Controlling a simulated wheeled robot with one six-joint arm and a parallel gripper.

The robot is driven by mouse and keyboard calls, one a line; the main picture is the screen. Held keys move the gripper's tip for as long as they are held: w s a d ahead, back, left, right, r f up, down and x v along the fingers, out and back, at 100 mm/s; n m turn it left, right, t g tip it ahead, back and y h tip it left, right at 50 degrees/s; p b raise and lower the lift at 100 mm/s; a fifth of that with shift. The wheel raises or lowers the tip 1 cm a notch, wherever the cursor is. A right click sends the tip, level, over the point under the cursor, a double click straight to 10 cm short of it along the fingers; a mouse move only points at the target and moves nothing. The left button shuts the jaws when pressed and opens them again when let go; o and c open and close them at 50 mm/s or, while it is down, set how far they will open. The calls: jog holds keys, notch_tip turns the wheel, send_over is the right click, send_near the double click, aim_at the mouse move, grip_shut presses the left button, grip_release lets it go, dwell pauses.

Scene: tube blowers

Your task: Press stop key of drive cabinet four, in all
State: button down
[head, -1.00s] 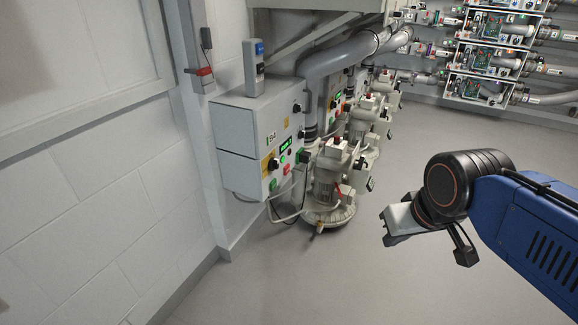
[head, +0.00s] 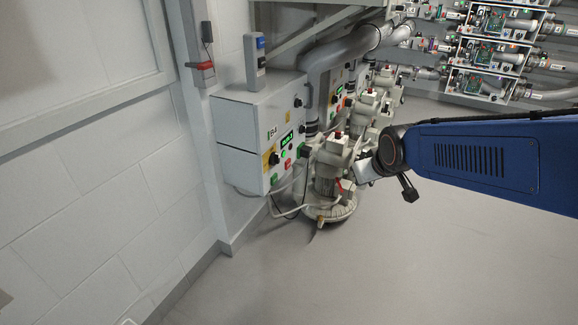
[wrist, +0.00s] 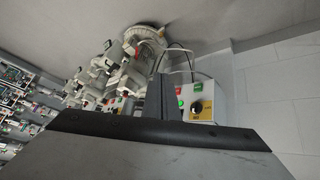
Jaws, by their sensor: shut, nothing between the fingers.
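A pale grey drive cabinet (head: 240,125) hangs on the wall in the head view; its label appears to end in 4. Its front has a lit green display (head: 286,140), a black knob on a yellow plate (head: 271,158), a red key (head: 288,163) and a green key (head: 274,179) below. In the wrist view the cabinet (wrist: 214,98) appears upside down, with the red key (wrist: 179,91) just right of the fingers. My gripper (head: 364,171) is shut and empty, right of the cabinet and apart from its front. In the wrist view my gripper (wrist: 163,97) partly hides the scene.
A blower (head: 331,175) stands on the floor right of the cabinet, close to my gripper. Other blowers and cabinets line the wall behind. A pipe (head: 340,50) runs above. Racks of tubes (head: 490,55) fill the back right. The floor in front is clear.

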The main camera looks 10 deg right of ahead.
aim_at(288, 164)
jog(key=w+a+f+n+t+y, duration=0.1)
jog(key=w+f+n+t, duration=0.1)
jog(key=w+f, duration=0.5)
jog(key=w+a+f+n+t+y, duration=0.1)
jog(key=w+f+n+t, duration=0.1)
jog(key=w+f, duration=0.6)
jog(key=w+a+f+n+t+y, duration=0.1)
jog(key=w+f, duration=0.6)
jog(key=w, duration=1)
jog(key=shift+w+a+f+n+t, duration=0.25)
jog(key=shift+a+n+t, duration=0.2)
jog(key=shift+t, duration=0.55)
jog(key=shift+w, duration=0.1)
jog(key=w+a, duration=0.5)
jog(key=a, duration=0.2)
jog(key=shift+w+a+r, duration=0.1)
jog(key=shift+a, duration=0.1)
jog(key=shift+w+a, duration=0.2)
